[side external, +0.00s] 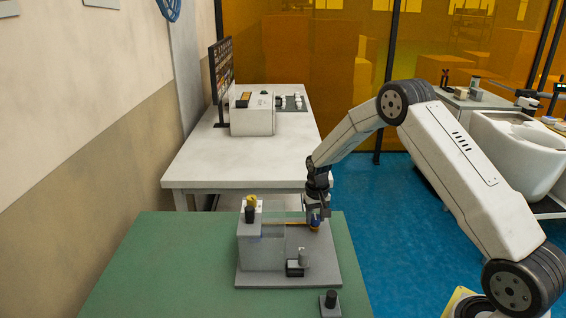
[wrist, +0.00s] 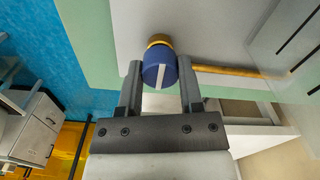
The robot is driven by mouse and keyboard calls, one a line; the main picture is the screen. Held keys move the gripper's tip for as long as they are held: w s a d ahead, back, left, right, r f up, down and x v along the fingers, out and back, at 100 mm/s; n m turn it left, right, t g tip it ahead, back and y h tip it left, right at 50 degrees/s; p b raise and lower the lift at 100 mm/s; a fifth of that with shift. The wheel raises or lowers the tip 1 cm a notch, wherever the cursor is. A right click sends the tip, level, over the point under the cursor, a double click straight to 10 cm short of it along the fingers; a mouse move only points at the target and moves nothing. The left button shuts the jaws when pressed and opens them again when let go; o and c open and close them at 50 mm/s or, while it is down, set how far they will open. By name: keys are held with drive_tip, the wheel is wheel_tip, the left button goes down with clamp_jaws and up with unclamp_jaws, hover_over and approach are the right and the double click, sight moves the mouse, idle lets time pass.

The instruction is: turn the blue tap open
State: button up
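The blue tap is a round knob with a white stripe on its face and a brass collar behind it. In the wrist view the tap (wrist: 160,72) sits between the two fingers of my gripper (wrist: 160,78), its stripe running nearly along the fingers. The fingers lie very close to the knob's sides; whether they press on it is unclear. In the side view my gripper (side external: 316,213) points down over the tap at the right side of the grey fixture plate (side external: 322,272), and the tap is mostly hidden there.
A yellow pipe (wrist: 232,73) runs right from the tap. A grey box (side external: 262,252) with a yellow-and-black knob (side external: 251,205) stands left of my gripper. A small black-based part (side external: 297,266) stands in front. Another black part (side external: 330,300) sits on the green table (side external: 165,265), whose left side is clear.

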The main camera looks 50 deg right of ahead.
clamp_jaws()
drive_tip(key=shift+n, duration=0.4)
drive_tip(key=n, duration=0.9)
idle(0.4)
drive_tip(key=o, duration=1)
unclamp_jaws()
drive_tip(key=shift+o, duration=0.2)
